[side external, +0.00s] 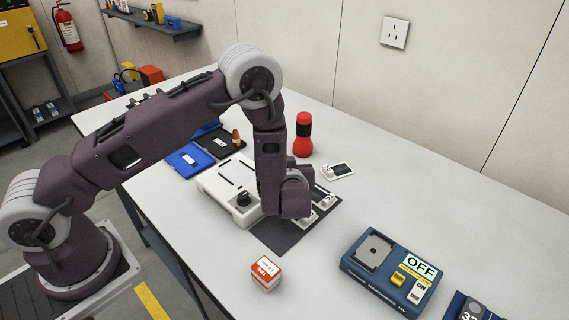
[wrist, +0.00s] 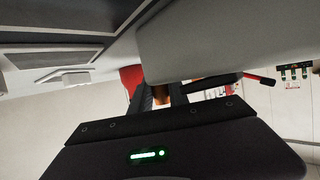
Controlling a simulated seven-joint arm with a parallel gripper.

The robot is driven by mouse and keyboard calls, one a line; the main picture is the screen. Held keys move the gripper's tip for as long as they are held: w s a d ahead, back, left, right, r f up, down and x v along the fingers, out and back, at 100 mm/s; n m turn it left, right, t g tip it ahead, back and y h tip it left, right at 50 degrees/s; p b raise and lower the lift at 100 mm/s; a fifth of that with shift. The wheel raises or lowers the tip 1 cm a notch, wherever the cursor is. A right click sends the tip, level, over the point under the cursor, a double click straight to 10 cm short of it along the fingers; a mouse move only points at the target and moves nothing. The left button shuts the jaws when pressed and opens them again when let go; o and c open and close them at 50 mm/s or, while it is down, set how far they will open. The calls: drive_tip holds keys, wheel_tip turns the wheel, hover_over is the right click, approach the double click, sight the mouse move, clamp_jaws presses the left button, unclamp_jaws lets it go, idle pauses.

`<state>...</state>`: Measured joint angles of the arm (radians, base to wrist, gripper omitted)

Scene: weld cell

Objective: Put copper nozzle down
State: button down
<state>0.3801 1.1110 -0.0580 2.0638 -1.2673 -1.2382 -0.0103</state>
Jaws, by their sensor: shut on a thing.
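My gripper (wrist: 163,97) is shut in the wrist view. A small copper-coloured piece, the copper nozzle (wrist: 162,92), shows between its two dark fingers; most of it is hidden. A large pale block covers part of the view just beyond the fingers. In the side view the fingers are hidden behind my own arm, above or beside the white unit (side external: 217,185) with a black knob. A copper-brown cone (side external: 236,138) shows upright at the black tray (side external: 208,142), left of my arm. I cannot tell whether it is the same piece.
A red and black bottle-like object (side external: 303,140) stands behind my arm. A blue tray (side external: 181,163) lies at the left. A red and white box (side external: 266,272) and a blue device marked OFF (side external: 392,268) stand in front. The right rear of the table is clear.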

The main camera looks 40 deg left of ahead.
drive_tip(key=shift+f, duration=0.15)
drive_tip(key=shift+s+f, duration=0.1)
drive_tip(key=shift+f, duration=0.3)
drive_tip(key=c, duration=1.5)
unclamp_jaws()
drive_tip(key=shift+f, duration=0.1)
drive_tip(key=shift+c, duration=0.2)
drive_tip(key=shift+r, duration=0.2)
drive_tip(key=v, duration=0.8)
drive_tip(key=r+v, duration=0.1)
drive_tip(key=v, duration=0.3)
drive_tip(key=shift+r, duration=0.1)
